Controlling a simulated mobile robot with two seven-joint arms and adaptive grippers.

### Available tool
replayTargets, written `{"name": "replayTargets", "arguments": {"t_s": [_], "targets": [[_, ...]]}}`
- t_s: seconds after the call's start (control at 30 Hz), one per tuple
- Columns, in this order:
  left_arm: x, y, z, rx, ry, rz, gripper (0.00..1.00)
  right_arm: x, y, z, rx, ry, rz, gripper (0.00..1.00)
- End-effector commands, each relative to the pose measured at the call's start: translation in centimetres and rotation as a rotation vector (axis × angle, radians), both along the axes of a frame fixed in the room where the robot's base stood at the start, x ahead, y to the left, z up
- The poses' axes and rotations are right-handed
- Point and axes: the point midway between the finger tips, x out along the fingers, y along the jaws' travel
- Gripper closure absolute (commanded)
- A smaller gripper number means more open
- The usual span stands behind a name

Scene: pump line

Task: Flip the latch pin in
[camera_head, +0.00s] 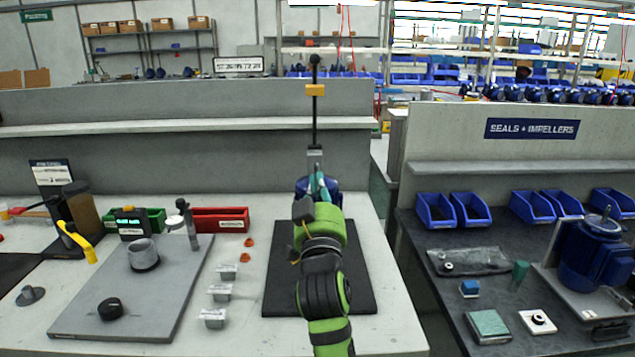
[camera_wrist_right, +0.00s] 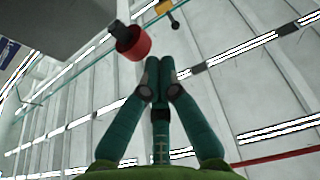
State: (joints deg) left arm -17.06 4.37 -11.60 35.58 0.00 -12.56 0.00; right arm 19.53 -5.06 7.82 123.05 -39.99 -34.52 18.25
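My right gripper (camera_head: 318,184) is in front of a blue pump or motor body (camera_head: 302,187), over the back of a dark mat, and hides much of that body. In the right wrist view the gripper's teal fingers (camera_wrist_right: 159,64) meet at their tips, with nothing visible between them. A red cylinder with a dark end (camera_wrist_right: 132,44) shows just beyond and left of the tips; I cannot tell whether they touch. A dark rod with a yellow part (camera_wrist_right: 163,7) shows farther up. I cannot identify the latch pin for certain. My left gripper is not in view.
A black upright rod with a yellow block (camera_head: 315,90) rises behind the gripper. The dark mat (camera_head: 280,284) lies under my right arm. Left are small grey blocks (camera_head: 221,292), a grey board (camera_head: 76,327) and a red bin (camera_head: 222,219). A dark bench (camera_head: 415,262) stands right.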

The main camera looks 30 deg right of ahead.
Motion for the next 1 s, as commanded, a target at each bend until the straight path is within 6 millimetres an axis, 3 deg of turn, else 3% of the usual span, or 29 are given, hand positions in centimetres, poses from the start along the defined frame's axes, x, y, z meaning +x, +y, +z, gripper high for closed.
{"name": "replayTargets", "arguments": {"t_s": [0.37, 0.63, 1.0], "targets": [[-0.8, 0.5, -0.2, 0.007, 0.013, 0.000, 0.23, -0.1, 0.0, -0.2, 0.000, 0.000, -0.001, 1.00], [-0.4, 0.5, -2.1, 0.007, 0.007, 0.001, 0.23, -0.1, 0.0, -2.7, 0.002, 0.002, -0.002, 1.00], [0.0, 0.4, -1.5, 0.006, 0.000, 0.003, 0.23, 0.0, 0.0, -2.3, 0.002, 0.005, -0.001, 1.00]]}}
